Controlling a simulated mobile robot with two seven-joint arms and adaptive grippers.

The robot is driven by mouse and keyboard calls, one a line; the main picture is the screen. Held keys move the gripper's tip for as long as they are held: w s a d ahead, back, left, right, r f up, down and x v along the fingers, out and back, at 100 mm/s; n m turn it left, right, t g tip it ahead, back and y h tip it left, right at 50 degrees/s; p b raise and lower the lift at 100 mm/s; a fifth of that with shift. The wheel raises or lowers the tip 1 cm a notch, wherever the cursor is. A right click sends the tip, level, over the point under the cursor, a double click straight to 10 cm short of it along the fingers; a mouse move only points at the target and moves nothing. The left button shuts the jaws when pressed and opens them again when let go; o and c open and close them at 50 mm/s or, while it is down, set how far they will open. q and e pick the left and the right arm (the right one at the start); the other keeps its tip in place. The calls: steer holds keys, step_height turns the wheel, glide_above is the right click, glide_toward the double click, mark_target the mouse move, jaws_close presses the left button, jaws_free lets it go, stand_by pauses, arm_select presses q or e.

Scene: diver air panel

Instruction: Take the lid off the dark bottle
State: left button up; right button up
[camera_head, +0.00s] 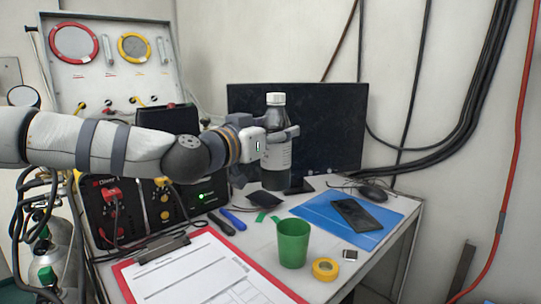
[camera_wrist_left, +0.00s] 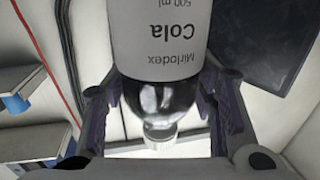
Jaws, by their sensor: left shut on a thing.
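The dark bottle (camera_head: 277,165) has a pale label and stands upright in front of the monitor. Its white lid (camera_head: 276,98) is on the neck. My left gripper (camera_head: 281,135) is shut around the upper part of the bottle, below the lid. In the left wrist view the bottle (camera_wrist_left: 160,40) appears upside down, with a "Mirlodex Cola 500 ml" label, between the two fingers. The lid (camera_wrist_left: 160,135) shows at the lower middle there, clear of the fingers. I cannot tell whether the bottle's base touches the desk. My right gripper is not in view.
A black monitor (camera_head: 335,120) stands behind the bottle. A black air panel box (camera_head: 110,212) is at left.

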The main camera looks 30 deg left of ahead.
mark_target(269, 116)
arm_select(q)
step_height(269, 116, up, 4)
steer(key=shift+f, duration=0.35)
steer(key=o, duration=0.8)
jaws_close()
